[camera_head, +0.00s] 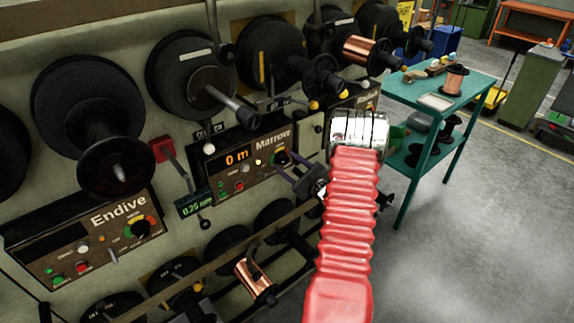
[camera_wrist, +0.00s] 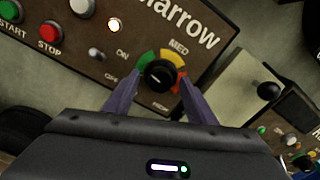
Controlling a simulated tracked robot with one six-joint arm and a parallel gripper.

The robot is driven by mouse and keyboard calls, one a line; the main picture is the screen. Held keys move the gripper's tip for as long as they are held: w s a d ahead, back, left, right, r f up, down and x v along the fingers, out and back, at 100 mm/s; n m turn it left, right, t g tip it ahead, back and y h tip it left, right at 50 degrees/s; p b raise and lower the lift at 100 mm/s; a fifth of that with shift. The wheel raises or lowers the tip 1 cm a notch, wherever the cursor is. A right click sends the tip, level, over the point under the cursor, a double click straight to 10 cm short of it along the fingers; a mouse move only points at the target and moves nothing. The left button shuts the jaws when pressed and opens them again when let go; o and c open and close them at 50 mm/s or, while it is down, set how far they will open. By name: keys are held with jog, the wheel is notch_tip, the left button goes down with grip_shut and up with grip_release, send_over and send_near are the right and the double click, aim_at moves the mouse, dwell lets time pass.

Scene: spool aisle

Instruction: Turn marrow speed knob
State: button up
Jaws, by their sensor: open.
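The Marrow panel (camera_head: 225,172) is a brown box on the rack, with a display reading 0 m. Its speed knob (camera_head: 281,158) is black and round, set in a green, yellow and red dial, and also shows in the wrist view (camera_wrist: 159,76). A pale mark on the knob seems to point toward the lower left, near the dial's low end. My gripper (camera_head: 289,165) is open in front of the knob. In the wrist view its purple fingers (camera_wrist: 149,78) stand to either side of the knob, apart from it. The distance in depth is hard to tell.
Black spools (camera_head: 190,75) on spindles stick out above the panel. The Endive panel (camera_head: 85,240) is at the left. A small lever (camera_wrist: 97,53) and the START and STOP buttons (camera_wrist: 50,32) lie left of the knob.

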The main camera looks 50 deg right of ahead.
jog(key=shift+s, duration=0.15)
jog(key=s+a, duration=0.1)
jog(key=s, duration=1.2)
jog(key=shift+s+a, duration=0.2)
jog(key=shift+a, duration=0.1)
